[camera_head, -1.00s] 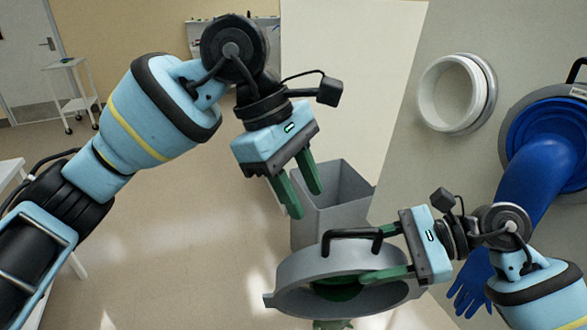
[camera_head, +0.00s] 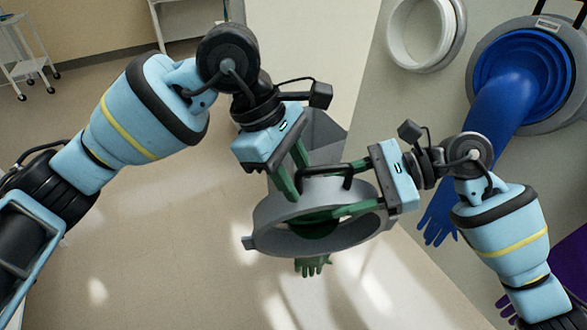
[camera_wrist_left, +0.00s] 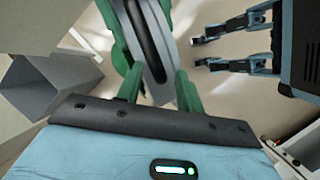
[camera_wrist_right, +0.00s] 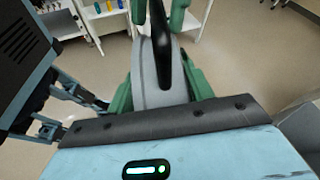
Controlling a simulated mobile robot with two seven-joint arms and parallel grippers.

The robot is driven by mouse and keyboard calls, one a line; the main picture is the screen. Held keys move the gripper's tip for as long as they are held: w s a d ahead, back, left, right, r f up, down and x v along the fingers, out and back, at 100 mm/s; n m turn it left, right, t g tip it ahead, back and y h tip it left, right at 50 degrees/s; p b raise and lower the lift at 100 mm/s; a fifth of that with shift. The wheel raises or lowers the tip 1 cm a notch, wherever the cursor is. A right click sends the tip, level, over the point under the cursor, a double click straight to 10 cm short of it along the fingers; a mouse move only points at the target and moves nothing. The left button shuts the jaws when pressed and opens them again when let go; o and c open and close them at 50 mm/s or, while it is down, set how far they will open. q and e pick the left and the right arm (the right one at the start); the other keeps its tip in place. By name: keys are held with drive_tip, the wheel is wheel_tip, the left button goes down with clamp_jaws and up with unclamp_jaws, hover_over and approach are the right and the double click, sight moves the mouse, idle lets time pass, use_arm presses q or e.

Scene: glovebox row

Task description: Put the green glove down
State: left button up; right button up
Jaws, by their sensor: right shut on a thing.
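The green glove (camera_head: 313,266) hangs fingers down from a grey ring (camera_head: 270,225) with a black handle (camera_head: 322,176). The ring is held in the air, and most of the glove is hidden behind or inside it. My right gripper (camera_head: 352,191) is shut on the ring's handle side; its fingers also show on either side of the ring in the right wrist view (camera_wrist_right: 158,90). My left gripper (camera_head: 292,172) is at the far left side of the ring. In the left wrist view its fingers (camera_wrist_left: 157,92) stand apart with the ring between them; contact is unclear.
A grey bin (camera_head: 325,133) stands just behind the ring. At right, a blue glove (camera_head: 497,120) hangs from a wall port, beside an empty white port (camera_head: 420,35). A purple glove (camera_head: 570,258) is lower right. A white trolley (camera_head: 25,65) stands upper left. Floor at left is clear.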

use_arm(q)
clamp_jaws()
use_arm(e)
drive_tip(key=shift+r, duration=0.15)
use_arm(q)
drive_tip(key=shift+r, duration=0.1)
use_arm(e)
drive_tip(key=o, duration=1.5)
drive_tip(key=v, duration=1.2)
